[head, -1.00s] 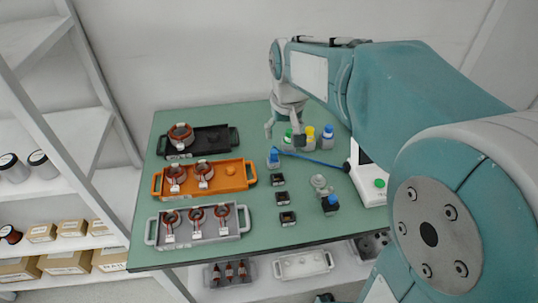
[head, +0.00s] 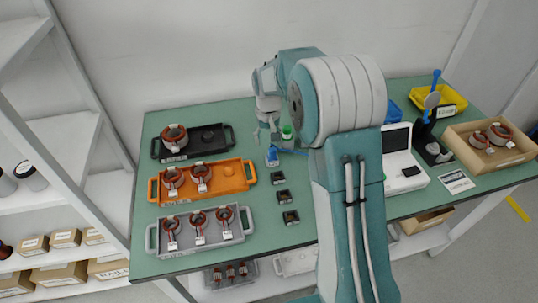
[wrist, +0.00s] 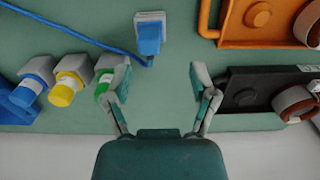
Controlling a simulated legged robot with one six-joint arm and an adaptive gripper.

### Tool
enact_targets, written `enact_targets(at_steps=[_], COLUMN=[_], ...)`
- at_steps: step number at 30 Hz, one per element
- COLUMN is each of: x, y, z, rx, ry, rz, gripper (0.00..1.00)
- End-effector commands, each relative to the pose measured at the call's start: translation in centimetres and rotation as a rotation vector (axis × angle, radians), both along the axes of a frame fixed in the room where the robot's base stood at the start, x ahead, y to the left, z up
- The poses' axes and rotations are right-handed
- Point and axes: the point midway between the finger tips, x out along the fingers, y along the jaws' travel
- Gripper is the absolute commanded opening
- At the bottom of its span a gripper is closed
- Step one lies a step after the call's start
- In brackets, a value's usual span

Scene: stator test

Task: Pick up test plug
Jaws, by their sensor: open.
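The test plug looks like the blue plug (head: 272,158) with a blue cable on the green table, right of the orange tray. In the wrist view the blue plug (wrist: 149,41) sits against a small grey block, its cable running off to the left. My gripper (head: 267,133) is above the table's far part, behind the plug. In the wrist view my gripper (wrist: 160,80) is open and empty; its fingers are apart from the plug, which lies ahead of the gap between them. My arm hides part of the cable in the head view.
A green-capped item (wrist: 103,88), a yellow one (wrist: 64,92) and a blue one (wrist: 28,88) stand in a row beside my gripper. Black (head: 194,153), orange (head: 240,181) and grey (head: 239,236) trays hold copper-wound stators. Small dark blocks lie along mid-table.

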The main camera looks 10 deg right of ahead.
Motion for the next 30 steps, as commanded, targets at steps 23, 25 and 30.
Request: enact_targets(at_steps=[23,25,30], x=[0.0,0.0,0.0], y=[-0.4,-0.5,-0.4], z=[-5.4,-5.4,-5.4], rx=[0.0,0.0,-0.001], ry=[-0.001,-0.001,0.0], rz=[-0.001,-0.002,-0.002], gripper=[0.34,0.03,0.0])
